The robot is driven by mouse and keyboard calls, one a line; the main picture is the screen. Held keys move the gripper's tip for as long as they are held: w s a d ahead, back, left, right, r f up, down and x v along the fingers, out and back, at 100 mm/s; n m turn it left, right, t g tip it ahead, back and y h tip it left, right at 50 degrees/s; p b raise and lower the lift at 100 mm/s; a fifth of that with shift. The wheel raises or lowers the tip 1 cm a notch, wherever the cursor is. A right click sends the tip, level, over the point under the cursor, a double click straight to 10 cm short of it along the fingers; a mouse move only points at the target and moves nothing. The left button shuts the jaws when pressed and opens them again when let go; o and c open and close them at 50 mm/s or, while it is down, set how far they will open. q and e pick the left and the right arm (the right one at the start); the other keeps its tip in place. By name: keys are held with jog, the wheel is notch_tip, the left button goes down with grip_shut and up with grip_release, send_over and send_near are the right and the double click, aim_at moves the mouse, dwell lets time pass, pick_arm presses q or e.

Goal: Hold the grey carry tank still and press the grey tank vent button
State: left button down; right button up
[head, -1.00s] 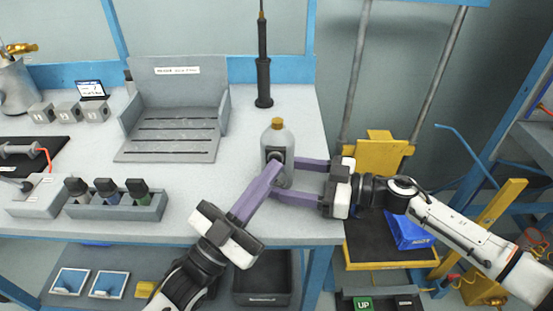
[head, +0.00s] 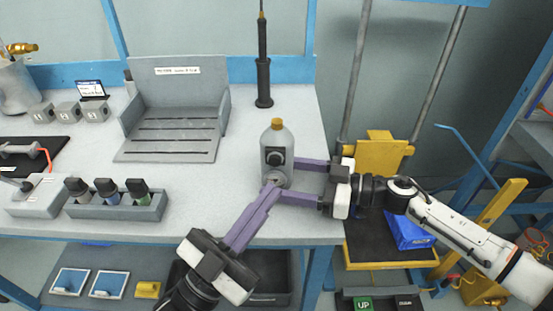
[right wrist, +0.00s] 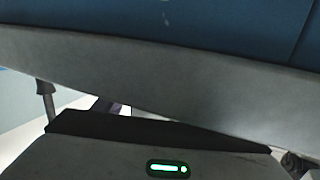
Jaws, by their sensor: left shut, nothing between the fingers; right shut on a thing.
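The grey carry tank (head: 278,138) stands upright near the right end of the bench, with a brass-coloured cap on top. A dark round fitting (head: 275,158) shows on its front, with a smaller round part low down beside the left fingertips. I cannot tell for sure which is the vent button. My right gripper (head: 287,180) reaches in from the right and is shut on the tank, its fingers at the tank's right side. My left gripper (head: 268,189) is shut and empty, its tips just in front of the tank's lower front; contact is unclear.
A grey slotted stand (head: 175,95) is at the back left of the tank, and a dark upright tool (head: 263,75) is behind it. A rack of small bottles (head: 115,207) lies to the left. The bench (head: 205,190) between rack and tank is clear.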

jog(key=o, duration=0.9)
jog(key=shift+c, duration=0.2)
pick_arm(q)
jog(key=shift+s, duration=0.55)
pick_arm(e)
jog(key=shift+d, duration=0.1)
